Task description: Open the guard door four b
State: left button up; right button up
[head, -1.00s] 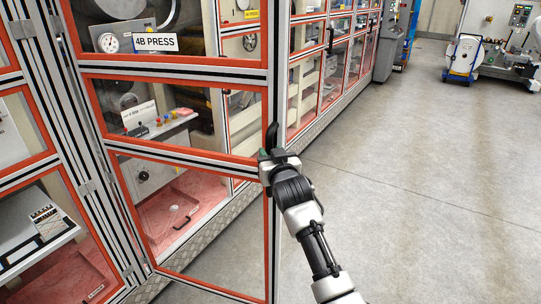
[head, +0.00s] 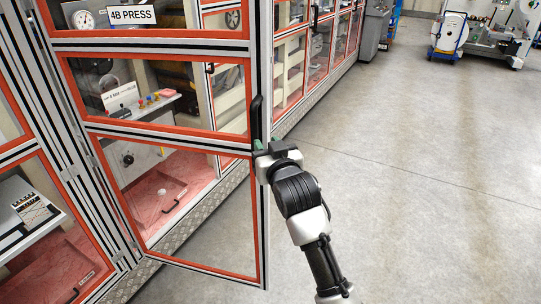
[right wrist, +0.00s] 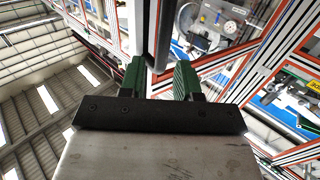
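The guard door four b (head: 155,140) is a tall clear-paned frame with orange-red edging. It stands partly open, its free edge swung out over the floor. The "4B PRESS" sign (head: 133,15) shows at its top. A black upright handle (head: 256,112) sits on the free edge. My right gripper (head: 259,146) is at the handle's lower end. In the right wrist view its green fingers (right wrist: 160,78) stand a little apart with a dark bar between them; they appear closed on the handle, though the contact is partly hidden. My left gripper is out of view.
Behind the door is a pink-floored bay with a control panel (head: 140,108). A row of similar guard panels (head: 310,60) runs back to a grey bin (head: 374,35). A blue-framed cart (head: 453,35) stands at the far right. The grey floor (head: 420,180) is clear.

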jog(key=shift+v, duration=1.05)
